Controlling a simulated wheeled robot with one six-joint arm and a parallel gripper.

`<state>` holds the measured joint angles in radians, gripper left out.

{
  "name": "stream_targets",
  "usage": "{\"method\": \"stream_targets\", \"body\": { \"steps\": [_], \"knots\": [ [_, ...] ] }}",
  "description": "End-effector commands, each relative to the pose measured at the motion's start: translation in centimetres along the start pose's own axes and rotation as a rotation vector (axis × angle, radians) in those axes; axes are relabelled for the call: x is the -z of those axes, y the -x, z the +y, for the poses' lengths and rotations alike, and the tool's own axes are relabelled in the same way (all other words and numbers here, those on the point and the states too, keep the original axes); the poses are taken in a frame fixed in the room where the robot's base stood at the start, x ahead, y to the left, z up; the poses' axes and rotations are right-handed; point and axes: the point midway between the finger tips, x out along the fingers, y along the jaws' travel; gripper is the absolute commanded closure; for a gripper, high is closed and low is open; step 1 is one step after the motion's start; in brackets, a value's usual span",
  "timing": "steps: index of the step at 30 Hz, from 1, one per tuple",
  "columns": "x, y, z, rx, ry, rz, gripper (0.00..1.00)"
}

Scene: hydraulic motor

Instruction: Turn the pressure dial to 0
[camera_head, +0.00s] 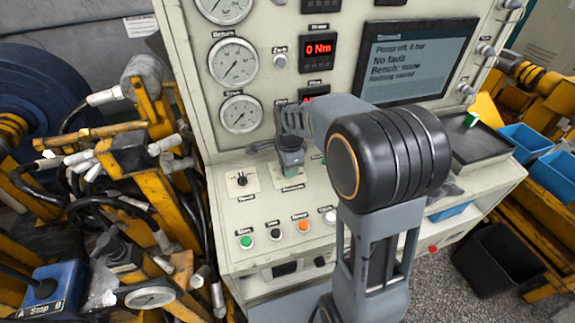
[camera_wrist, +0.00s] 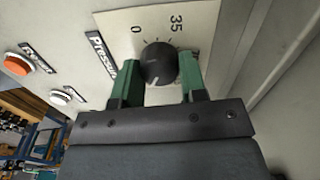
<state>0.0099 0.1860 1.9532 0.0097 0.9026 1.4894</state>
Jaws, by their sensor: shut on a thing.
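The pressure dial (camera_wrist: 158,66) is a round black knob on a cream plate (camera_wrist: 117,24) in the wrist view. The plate carries a "0", a "35" and tick marks, with a partly hidden "Pressure" label beside it. A light mark shows on the dial's side facing my gripper, away from the numbers. My gripper (camera_wrist: 161,78) has its green fingers on both sides of the dial and is shut on it. In the head view, my gripper (camera_head: 290,160) is over the sloping control panel and hides the dial.
The panel has a green button (camera_head: 246,242), an orange button (camera_head: 304,226) and a black knob (camera_head: 242,179) near my gripper. Gauges, a red "0 Nm" display (camera_head: 319,48) and a screen (camera_head: 418,60) reading "No fault" are above. Yellow frames and hoses (camera_head: 130,155) crowd the left.

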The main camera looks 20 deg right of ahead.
Motion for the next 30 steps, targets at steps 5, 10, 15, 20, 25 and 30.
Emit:
{"method": "stream_targets", "body": {
  "steps": [5,10,15,20,25,30],
  "knots": [
    [0.0,0.02,0.01,0.0,0.0,0.0,0.85],
    [0.0,0.0,0.01,0.0,0.015,0.001,0.85],
    [0.0,-0.03,-0.01,-0.001,0.082,0.005,0.85],
    [-0.02,-0.05,-0.01,-0.003,0.201,0.011,0.85],
    [-0.06,-0.06,-0.01,-0.004,0.359,0.02,0.85],
    [-0.09,-0.05,-0.03,-0.006,0.523,0.029,0.85]
  ]
}}
